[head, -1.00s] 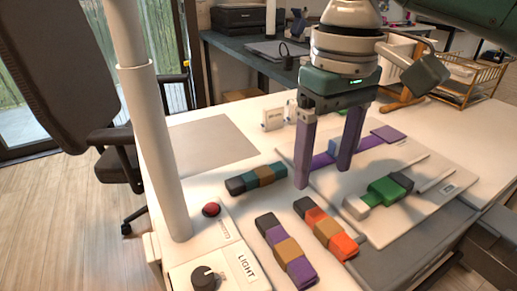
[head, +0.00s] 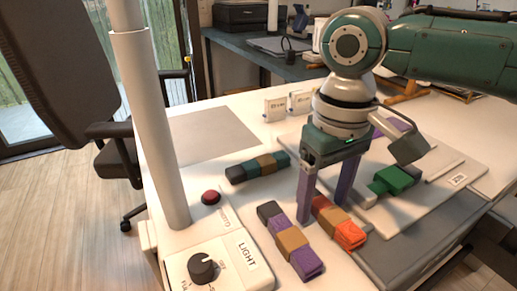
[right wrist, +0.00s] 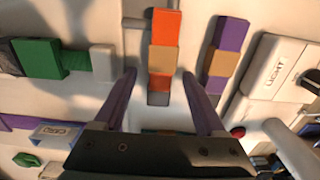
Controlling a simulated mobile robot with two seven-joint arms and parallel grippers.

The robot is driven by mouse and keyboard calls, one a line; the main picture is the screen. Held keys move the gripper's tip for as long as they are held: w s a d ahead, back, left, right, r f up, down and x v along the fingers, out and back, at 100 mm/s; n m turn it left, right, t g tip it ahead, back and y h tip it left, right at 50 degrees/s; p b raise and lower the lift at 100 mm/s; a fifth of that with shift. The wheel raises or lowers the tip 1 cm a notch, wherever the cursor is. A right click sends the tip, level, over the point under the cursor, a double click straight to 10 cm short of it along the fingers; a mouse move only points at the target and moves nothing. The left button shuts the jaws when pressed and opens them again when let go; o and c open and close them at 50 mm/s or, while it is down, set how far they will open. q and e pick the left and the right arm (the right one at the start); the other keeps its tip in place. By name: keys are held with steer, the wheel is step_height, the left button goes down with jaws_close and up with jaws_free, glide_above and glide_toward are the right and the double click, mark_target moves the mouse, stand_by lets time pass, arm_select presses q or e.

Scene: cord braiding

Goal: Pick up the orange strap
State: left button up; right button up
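The orange strap (head: 349,235) lies folded on the white table, with a tan band around its middle and a dark end partly behind my gripper finger. My right gripper (head: 323,208) is open above its far end. In the right wrist view the orange strap (right wrist: 165,35) lies between the two spread purple fingers of my right gripper (right wrist: 158,82), with nothing held. My left gripper is not in view.
A purple strap (head: 303,259) lies close to the left of the orange one, and a teal strap (head: 272,164) lies behind. A board with a green block (head: 393,180) is on the right. A light control box (head: 225,265) with a knob stands front left.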

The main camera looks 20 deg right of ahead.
jaws_close()
stand_by(0.3)
stand_by(0.3)
